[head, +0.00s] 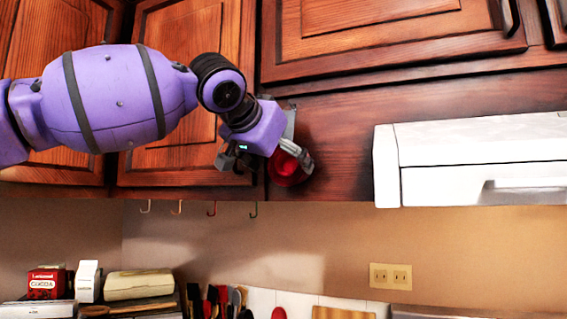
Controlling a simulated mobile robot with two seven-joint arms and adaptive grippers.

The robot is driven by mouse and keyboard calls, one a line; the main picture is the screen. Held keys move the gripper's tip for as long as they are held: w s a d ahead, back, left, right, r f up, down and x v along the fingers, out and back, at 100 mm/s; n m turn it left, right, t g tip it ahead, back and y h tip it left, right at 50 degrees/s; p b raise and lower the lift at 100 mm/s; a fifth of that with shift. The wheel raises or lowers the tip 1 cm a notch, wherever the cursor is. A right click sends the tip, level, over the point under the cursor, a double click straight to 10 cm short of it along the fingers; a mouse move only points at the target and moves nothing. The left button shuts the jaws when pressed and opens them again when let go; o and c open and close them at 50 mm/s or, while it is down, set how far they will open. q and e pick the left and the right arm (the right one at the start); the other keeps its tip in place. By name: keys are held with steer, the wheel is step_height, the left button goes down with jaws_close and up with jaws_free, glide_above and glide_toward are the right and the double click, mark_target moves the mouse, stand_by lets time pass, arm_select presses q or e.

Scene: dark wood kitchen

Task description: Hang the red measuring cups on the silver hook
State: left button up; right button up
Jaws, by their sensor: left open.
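The red measuring cups (284,172) show as a round red shape against the dark wood panel under the cabinets. They are partly hidden by a finger of my left gripper (268,161). The left gripper is open, with one finger to the left of the cups and the other across their right side. I cannot tell whether it touches them. A row of small hooks hangs under the cabinet's lower edge, below and left of the gripper. The leftmost, pale hook (146,207) looks silver and is empty. My right gripper is out of view.
The other hooks are copper (179,208), red (212,209) and green (254,210), all empty. A white appliance (475,160) is under the cabinet at right. Boxes, a cocoa tin (46,283) and utensils stand below at left. The wall below the hooks is clear.

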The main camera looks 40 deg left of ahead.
arm_select(q)
steer(key=v, duration=1.1)
